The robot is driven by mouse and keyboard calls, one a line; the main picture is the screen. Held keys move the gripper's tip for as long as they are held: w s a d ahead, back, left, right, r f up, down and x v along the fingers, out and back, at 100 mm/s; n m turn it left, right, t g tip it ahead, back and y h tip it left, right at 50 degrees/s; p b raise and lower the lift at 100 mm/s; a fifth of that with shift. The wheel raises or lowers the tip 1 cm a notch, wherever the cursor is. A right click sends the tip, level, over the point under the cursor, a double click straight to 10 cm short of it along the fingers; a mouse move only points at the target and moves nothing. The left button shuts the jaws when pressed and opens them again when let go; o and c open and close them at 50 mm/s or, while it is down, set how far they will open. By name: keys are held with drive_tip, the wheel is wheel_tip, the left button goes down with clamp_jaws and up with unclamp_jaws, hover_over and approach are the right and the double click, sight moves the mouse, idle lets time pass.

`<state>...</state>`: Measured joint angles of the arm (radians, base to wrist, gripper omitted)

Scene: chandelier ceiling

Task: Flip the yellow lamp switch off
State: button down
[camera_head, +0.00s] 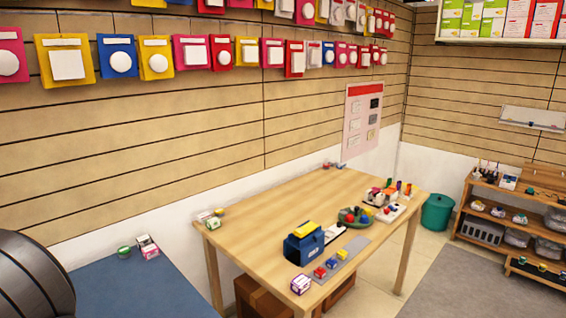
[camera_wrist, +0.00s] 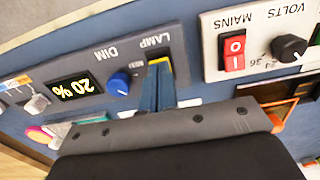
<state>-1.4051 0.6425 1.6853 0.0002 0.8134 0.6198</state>
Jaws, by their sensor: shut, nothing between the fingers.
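In the wrist view the panel shows upside down. The yellow lamp switch (camera_wrist: 159,61) is beside the LAMP label, mostly hidden behind my fingertips. My gripper (camera_wrist: 158,84) is shut and empty, its blue fingers pointing at the switch, with the tips at or very near it. I cannot tell whether they touch, nor which way the switch is tipped. A blue DIM knob (camera_wrist: 120,83) and a display (camera_wrist: 77,89) reading 20% sit left of it on the same dark grey panel (camera_wrist: 113,54). The head view does not show my gripper or the switch.
A white panel (camera_wrist: 212,27) with a red MAINS switch (camera_wrist: 235,50) and a black VOLTS knob (camera_wrist: 289,47) is close on the right. A grey knob (camera_wrist: 36,104) is at the left. The head view shows a wooden table (camera_head: 260,205) with several small items.

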drive_tip(key=shift+f, duration=0.3)
drive_tip(key=shift+r, duration=3.55)
drive_tip(key=shift+f, duration=0.15)
wheel_tip(320, 180, down, 7)
drive_tip(key=shift+r, duration=0.1)
drive_tip(key=shift+r, duration=0.15)
